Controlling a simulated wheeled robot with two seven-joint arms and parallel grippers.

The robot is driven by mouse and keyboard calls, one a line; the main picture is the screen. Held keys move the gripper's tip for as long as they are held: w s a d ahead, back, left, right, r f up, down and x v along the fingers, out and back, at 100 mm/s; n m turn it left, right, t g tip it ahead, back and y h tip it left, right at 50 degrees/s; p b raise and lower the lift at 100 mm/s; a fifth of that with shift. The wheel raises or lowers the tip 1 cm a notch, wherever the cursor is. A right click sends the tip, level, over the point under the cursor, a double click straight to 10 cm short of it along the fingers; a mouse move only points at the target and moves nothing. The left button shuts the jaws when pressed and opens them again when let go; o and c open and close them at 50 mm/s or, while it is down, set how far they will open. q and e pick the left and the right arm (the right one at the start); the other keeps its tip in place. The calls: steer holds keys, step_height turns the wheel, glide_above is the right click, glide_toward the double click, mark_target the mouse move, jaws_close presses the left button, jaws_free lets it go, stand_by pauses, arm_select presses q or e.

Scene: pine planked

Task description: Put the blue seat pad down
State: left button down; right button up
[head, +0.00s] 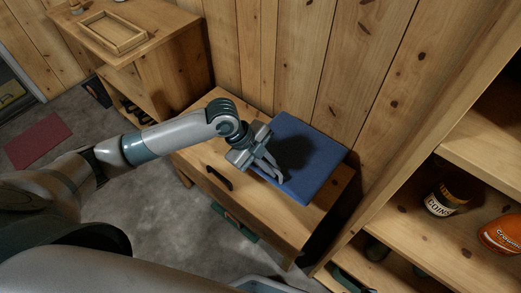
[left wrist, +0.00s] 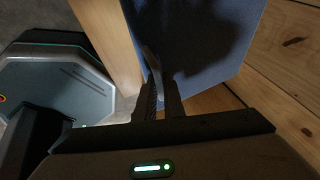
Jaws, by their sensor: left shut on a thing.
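The blue seat pad (head: 312,158) is a flat square over the top of a low wooden bench (head: 215,111) against the plank wall. I cannot tell whether it rests fully on the bench. My left gripper (head: 274,175) reaches in from the left and is shut on the pad's near left edge. In the left wrist view the fingers (left wrist: 162,100) close on the edge of the pad (left wrist: 205,50), which fills the upper middle. My right gripper is in neither view.
A wooden cabinet (head: 180,62) with a tray (head: 105,33) on top stands at the left. A shelf unit at the right holds a coins jar (head: 447,195) and an orange container (head: 502,232). A red mat (head: 38,140) lies on the grey floor.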

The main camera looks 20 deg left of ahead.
mark_target(266, 175)
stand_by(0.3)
arm_select(q)
step_height(266, 175, down, 5)
steer(key=shift+f, duration=0.6)
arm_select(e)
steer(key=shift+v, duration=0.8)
arm_select(q)
steer(key=shift+f, duration=0.1)
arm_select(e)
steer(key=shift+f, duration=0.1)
